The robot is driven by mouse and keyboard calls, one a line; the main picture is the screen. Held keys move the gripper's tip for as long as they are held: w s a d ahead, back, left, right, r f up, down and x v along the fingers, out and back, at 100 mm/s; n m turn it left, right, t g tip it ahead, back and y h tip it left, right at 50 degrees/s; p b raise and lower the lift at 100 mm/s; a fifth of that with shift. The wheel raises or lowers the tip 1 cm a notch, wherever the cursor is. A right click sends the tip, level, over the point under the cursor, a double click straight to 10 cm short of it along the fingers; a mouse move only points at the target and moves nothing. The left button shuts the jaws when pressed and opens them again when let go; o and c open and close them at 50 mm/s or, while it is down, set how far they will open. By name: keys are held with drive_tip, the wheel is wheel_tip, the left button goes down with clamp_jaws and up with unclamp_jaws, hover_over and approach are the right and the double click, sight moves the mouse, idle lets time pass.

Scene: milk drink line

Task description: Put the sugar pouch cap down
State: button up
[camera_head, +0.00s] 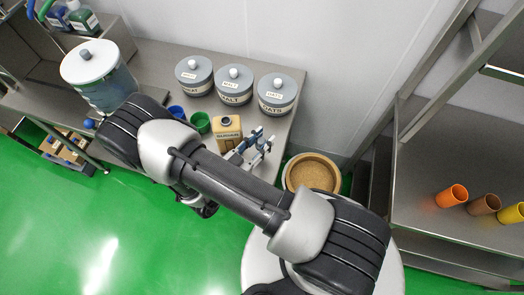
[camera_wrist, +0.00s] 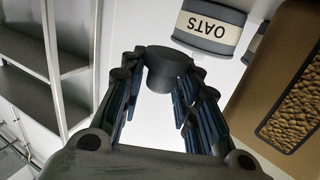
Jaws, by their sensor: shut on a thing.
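The tan sugar pouch (camera_head: 229,143) stands upright near the front edge of the metal table, its dark round mouth on top uncovered. A tan pouch with a window of brown grains (camera_wrist: 290,88) fills the right side of the wrist view. My gripper (camera_head: 262,146) is just right of the sugar pouch. In the wrist view, my gripper is shut on a dark grey round cap (camera_wrist: 167,68), held between its fingertips. The cap cannot be made out clearly in the head view.
Grey lidded jars stand behind, including the malt jar (camera_head: 234,85) and oats jar (camera_head: 277,95). A green cup (camera_head: 200,123) and blue cup (camera_head: 177,112) are left of the pouch. A grain-filled tub (camera_head: 313,157) stands right of the table.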

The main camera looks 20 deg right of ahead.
drive_tip(key=shift+f+b, duration=0.65)
drive_tip(key=shift+f, duration=2.35)
drive_tip(key=shift+f, duration=0.1)
drive_tip(key=shift+f, duration=0.15)
drive_tip(key=o, duration=0.7)
drive_tip(key=shift+r, duration=0.25)
drive_tip(key=v, duration=1.2)
drive_tip(key=shift+p, duration=0.4)
